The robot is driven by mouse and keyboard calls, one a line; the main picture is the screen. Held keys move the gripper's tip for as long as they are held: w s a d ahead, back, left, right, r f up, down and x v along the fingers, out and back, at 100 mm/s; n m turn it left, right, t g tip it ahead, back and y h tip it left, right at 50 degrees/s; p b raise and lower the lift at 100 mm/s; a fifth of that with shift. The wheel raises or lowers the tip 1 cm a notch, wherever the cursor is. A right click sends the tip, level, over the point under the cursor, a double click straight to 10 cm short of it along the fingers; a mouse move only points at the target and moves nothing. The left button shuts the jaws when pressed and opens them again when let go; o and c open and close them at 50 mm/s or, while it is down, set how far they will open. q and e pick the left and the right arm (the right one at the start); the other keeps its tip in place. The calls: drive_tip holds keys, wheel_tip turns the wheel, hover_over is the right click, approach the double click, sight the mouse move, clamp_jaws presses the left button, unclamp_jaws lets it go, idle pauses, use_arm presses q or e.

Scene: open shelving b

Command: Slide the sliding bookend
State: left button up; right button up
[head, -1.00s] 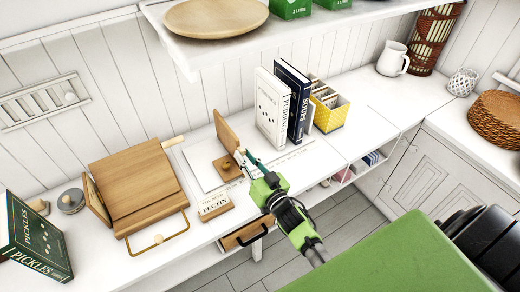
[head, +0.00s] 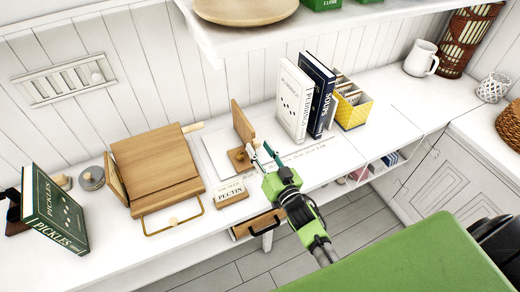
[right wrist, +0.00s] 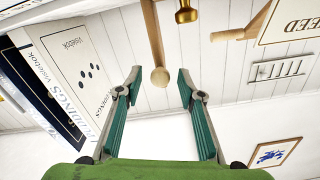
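The sliding bookend (head: 242,122) is an upright wooden panel on the white counter, with a round wooden knob at its foot. It stands left of two upright books (head: 295,98), with a gap between. My right gripper (head: 264,150) is open just right of the panel, near the knob. In the right wrist view the panel shows edge-on with a round knob end (right wrist: 160,77), ahead of and between the open fingers (right wrist: 157,82). The fingers hold nothing, and I cannot tell if one touches the panel. My left gripper is not in view.
A "PECTIN" card (head: 231,191) on a wooden block stands close in front of the bookend. A wooden box (head: 155,165) lies to the left, a green "PICKLES" book (head: 55,212) beyond it. A yellow file box (head: 353,108) stands right of the books. A shelf (head: 240,38) overhangs behind.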

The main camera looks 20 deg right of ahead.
drive_tip(key=s, duration=1.1)
drive_tip(key=shift+s+d, duration=0.4)
drive_tip(key=shift+d, duration=0.05)
drive_tip(key=s+a+f+n+g+h, duration=0.1)
drive_tip(key=s+f+n+g, duration=0.1)
drive_tip(key=s+g, duration=0.65)
drive_tip(key=s+a+f+n+g, duration=0.1)
drive_tip(key=s+n+g, duration=0.1)
drive_tip(key=s+g, duration=0.65)
drive_tip(key=s+f+t+b, duration=0.1)
drive_tip(key=s+f, duration=0.1)
drive_tip(key=f, duration=1.2)
drive_tip(key=s+f, duration=0.2)
drive_tip(key=f, duration=1.1)
drive_tip(key=s+d+f+g+b, duration=0.1)
drive_tip(key=s+d+f, duration=0.2)
drive_tip(key=s+f, duration=1.4)
drive_tip(key=shift+s+f+n+h+b, duration=0.3)
drive_tip(key=shift+s+f, duration=0.05)
drive_tip(key=shift+f, duration=0.5)
